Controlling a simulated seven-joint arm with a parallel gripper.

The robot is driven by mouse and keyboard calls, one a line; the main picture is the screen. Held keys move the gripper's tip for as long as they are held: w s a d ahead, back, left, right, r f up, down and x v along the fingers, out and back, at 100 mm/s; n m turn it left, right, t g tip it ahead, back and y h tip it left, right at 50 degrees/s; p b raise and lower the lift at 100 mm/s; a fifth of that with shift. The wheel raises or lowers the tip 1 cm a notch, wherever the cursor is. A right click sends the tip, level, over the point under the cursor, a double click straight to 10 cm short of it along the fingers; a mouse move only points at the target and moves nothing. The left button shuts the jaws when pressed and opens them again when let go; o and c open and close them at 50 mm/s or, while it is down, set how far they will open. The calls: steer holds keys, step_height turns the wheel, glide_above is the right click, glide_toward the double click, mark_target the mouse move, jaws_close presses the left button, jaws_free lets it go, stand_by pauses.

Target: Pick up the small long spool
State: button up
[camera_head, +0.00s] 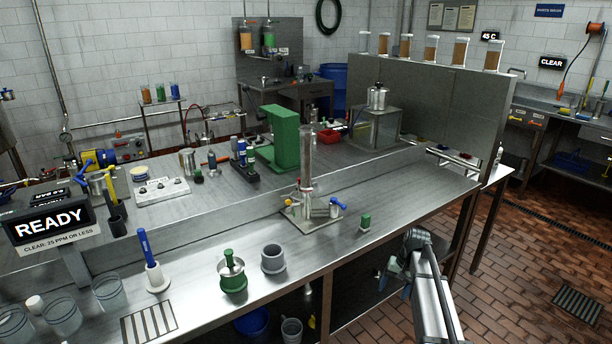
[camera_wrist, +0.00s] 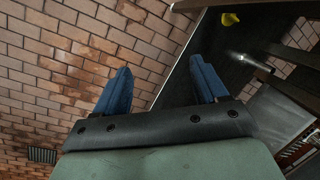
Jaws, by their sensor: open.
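My gripper (camera_wrist: 162,82) is open and empty in the wrist view, its two blue fingers wide apart over brick floor and a dark surface. In the head view my gripper (camera_head: 391,279) hangs off the front edge of the steel bench, low and right of centre. I cannot tell for sure which piece is the small long spool. A metal fixture (camera_head: 320,211) with a tall clear cylinder (camera_head: 306,155) stands mid-bench, with a blue-handled part on its right. A long bright metal piece (camera_head: 452,158) lies at the bench's right end. Neither is near my fingers.
A small green block (camera_head: 365,222) sits near the front edge. A green-based pot (camera_head: 232,272) and a grey cup (camera_head: 273,259) stand left of it. A tall green stand (camera_head: 286,138) is further back. Steel bench top (camera_head: 420,195) is clear at right.

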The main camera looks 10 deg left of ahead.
steer(key=w+a+r+t, duration=0.1)
steer(key=w+r, duration=0.3)
steer(key=r, duration=0.3)
steer(key=w+a+r, duration=0.1)
steer(key=w+r, duration=0.3)
steer(key=r, duration=0.3)
steer(key=n+t+h, duration=0.1)
steer(key=n+t, duration=0.3)
steer(key=n, duration=0.1)
glide_toward(306, 139)
steer(key=x, duration=0.3)
steer(key=w+x, duration=0.1)
steer(key=x, duration=0.2)
steer(key=shift+a+r, duration=0.15)
steer(key=shift+r, duration=0.1)
steer(key=shift+x, duration=2.75)
steer(key=shift+w+r, duration=0.1)
steer(key=shift+w, duration=0.05)
jaws_close()
